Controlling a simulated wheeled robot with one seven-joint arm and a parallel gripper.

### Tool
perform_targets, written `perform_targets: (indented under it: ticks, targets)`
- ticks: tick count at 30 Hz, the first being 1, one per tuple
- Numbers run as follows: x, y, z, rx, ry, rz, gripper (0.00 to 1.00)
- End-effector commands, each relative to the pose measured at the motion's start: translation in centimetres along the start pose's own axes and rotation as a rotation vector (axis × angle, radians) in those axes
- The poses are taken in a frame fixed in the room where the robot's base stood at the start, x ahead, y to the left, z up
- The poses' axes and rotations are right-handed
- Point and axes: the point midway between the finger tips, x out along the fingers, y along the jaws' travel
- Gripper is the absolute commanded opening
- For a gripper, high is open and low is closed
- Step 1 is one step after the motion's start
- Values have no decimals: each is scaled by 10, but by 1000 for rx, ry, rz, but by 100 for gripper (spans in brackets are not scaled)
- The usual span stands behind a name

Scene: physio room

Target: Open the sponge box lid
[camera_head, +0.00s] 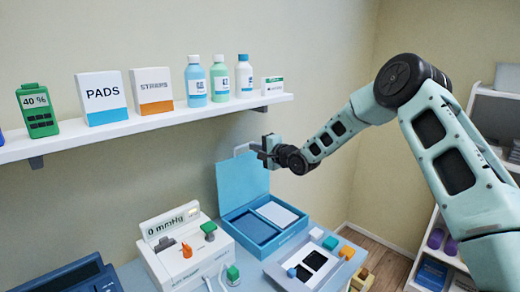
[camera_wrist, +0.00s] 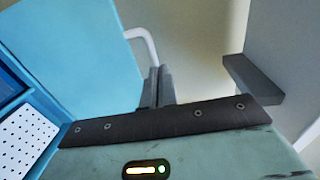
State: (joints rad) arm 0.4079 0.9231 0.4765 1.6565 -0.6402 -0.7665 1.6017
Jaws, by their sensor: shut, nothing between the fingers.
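The blue sponge box (camera_head: 283,236) stands on the table with its lid (camera_head: 238,183) swung up, roughly upright, at the back. Inside are a dark blue compartment and a white pad (camera_head: 277,214). The lid fills the left of the wrist view (camera_wrist: 75,50), where a perforated white pad (camera_wrist: 25,140) also shows. A pale curved handle (camera_wrist: 143,45) sticks out past the lid's edge. My gripper (camera_head: 262,150) is shut and empty, by the lid's upper right corner; its fingers (camera_wrist: 158,85) are near the handle. I cannot tell whether they touch it.
A wall shelf (camera_head: 150,123) with boxes and bottles (camera_head: 220,80) lies left of my gripper; its dark bracket (camera_wrist: 250,78) is close in the wrist view. A pressure device (camera_head: 185,250) stands left of the box. A grey tray (camera_head: 312,262) is in front right.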

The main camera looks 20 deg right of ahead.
Motion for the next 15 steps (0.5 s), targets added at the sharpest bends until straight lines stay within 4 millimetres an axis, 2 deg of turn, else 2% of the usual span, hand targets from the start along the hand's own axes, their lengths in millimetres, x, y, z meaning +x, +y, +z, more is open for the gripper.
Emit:
perform_targets:
  ticks: [8, 15]
  targets:
    - [-32, -3, -1, -2, 1, -1, 0]
    - [-69, -8, -1, -2, 2, 0, 0]
